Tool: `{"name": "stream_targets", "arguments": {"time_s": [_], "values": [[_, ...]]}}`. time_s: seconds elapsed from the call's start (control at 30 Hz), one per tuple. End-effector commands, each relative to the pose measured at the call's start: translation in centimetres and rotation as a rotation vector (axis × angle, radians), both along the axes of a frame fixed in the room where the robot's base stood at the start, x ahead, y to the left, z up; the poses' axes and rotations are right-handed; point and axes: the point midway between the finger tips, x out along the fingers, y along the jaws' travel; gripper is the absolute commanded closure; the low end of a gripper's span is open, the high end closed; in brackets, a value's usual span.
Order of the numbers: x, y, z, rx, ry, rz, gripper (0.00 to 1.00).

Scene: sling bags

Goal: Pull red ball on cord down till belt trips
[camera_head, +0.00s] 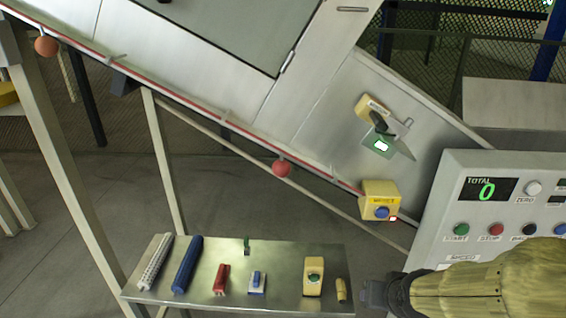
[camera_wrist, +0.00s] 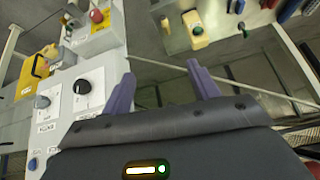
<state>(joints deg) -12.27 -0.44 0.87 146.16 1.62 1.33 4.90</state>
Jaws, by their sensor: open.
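A red cord (camera_head: 180,103) runs along the lower edge of the sloping conveyor in the head view. A red ball (camera_head: 281,168) hangs on it near the middle, and a second, more orange ball (camera_head: 46,45) hangs at the upper left. The cord runs down to a yellow switch box (camera_head: 380,201) with a blue button and a small red light. My gripper (camera_head: 364,294) is at the lower right, below and right of the nearer ball and apart from it. In the wrist view my gripper (camera_wrist: 162,88) is open, with nothing between its purple fingers. I cannot make out either ball there.
A metal table (camera_head: 225,298) with several tools and parts stands just left of my gripper. A control panel (camera_head: 490,200) reading TOTAL 0 is at the right. A slanted support leg (camera_head: 165,160) stands left of the nearer ball. Open space lies beneath that ball.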

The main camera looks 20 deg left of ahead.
Motion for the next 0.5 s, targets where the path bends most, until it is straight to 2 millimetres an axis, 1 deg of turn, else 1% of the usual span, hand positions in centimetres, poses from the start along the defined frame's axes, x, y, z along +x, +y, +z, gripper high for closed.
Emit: {"name": "stream_targets", "arguments": {"time_s": [0.03, 0.1, 0.17, 0.2, 0.23, 0.3, 0.37, 0.4, 0.5], "values": [[1.0, 2.0, 1.2, 0.025, -0.081, 0.032, 0.4], [2.1, 5.0, 3.1, 0.058, -0.202, 0.067, 0.4], [2.7, 7.3, 4.9, 0.096, -0.303, 0.09, 0.4], [3.0, 8.8, 6.2, 0.122, -0.369, 0.104, 0.4], [3.1, 9.9, 7.2, 0.142, -0.418, 0.113, 0.4], [3.0, 12.4, 9.5, 0.192, -0.528, 0.132, 0.4], [2.7, 14.3, 11.6, 0.236, -0.621, 0.141, 0.4], [2.4, 15.5, 13.0, 0.264, -0.679, 0.147, 0.4], [1.3, 17.6, 16.0, 0.327, -0.802, 0.149, 0.4]]}}
